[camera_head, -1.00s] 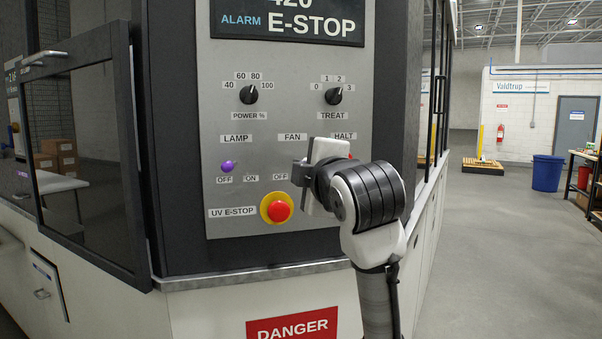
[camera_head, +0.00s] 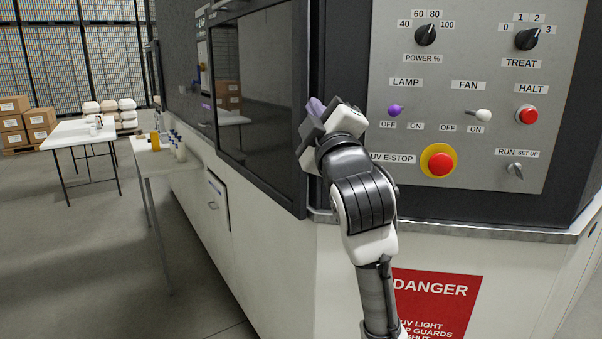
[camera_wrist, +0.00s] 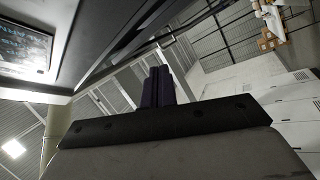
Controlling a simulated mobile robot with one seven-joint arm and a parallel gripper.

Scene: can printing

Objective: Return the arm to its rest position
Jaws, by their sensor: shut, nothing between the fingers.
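My gripper (camera_head: 316,108) is raised in front of the machine's dark window frame, just left of the control panel (camera_head: 380,62) in the head view. Its purple-tipped fingers point up and to the left and hold nothing. In the wrist view the two dark fingers (camera_wrist: 158,86) are together, with the machine's dark edges and the ceiling beyond them. My gripper appears apart from the panel's knobs and switches. My wrist and forearm run down in front of the machine's lower white body.
The panel carries a red UV E-stop button (camera_head: 438,163), a lamp switch (camera_head: 394,111), a fan switch (camera_head: 481,115) and a red halt button (camera_head: 526,115). A small table with bottles (camera_head: 152,160) stands left of the machine. A white table (camera_head: 75,135) is behind it. Grey floor is clear at lower left.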

